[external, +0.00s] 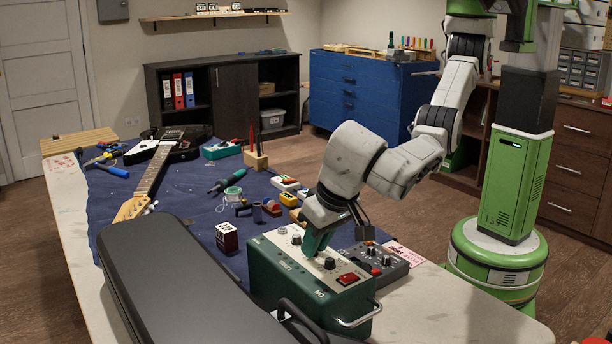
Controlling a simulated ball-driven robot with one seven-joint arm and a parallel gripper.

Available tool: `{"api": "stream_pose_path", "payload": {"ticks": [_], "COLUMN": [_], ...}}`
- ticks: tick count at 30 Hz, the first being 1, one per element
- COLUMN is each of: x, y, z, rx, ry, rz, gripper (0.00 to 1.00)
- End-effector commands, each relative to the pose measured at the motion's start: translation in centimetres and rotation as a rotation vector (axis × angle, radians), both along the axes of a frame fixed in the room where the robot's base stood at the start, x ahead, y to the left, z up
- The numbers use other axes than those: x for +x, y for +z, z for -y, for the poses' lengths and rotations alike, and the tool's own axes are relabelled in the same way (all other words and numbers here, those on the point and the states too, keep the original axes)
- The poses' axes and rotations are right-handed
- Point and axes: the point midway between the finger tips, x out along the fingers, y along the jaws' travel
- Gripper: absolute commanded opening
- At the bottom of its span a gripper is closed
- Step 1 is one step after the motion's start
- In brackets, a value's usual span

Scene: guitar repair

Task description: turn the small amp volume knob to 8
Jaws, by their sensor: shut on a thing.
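A dark green box with a light top panel (262,262), which looks like the small amp, stands at the near edge of the table. Its panel carries several small knobs, a red switch (348,279) and printed marks too small to read. My gripper (312,252) points down onto this panel, between a knob (297,240) at the back and a knob (329,264) nearer the switch. It is shut on a knob of the box, which the fingers and hand mostly hide. The pointer and number at that knob cannot be read.
A grey box with knobs (385,258) stands close to the right of the amp. A black guitar case (185,285) lies along its left. Behind are a small dark cube (227,238), loose pedals and tools on a blue mat (190,205), and a guitar (160,160).

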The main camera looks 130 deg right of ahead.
Motion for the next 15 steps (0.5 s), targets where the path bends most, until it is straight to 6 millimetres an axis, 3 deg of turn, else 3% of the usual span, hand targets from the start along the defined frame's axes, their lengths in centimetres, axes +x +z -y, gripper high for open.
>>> {"api": "stream_pose_path", "payload": {"ticks": [15], "x": [0.39], "y": [-0.25], "z": [0.08], "rx": [-0.001], "ry": [-0.267], "rz": [0.005], "gripper": [0.00]}}
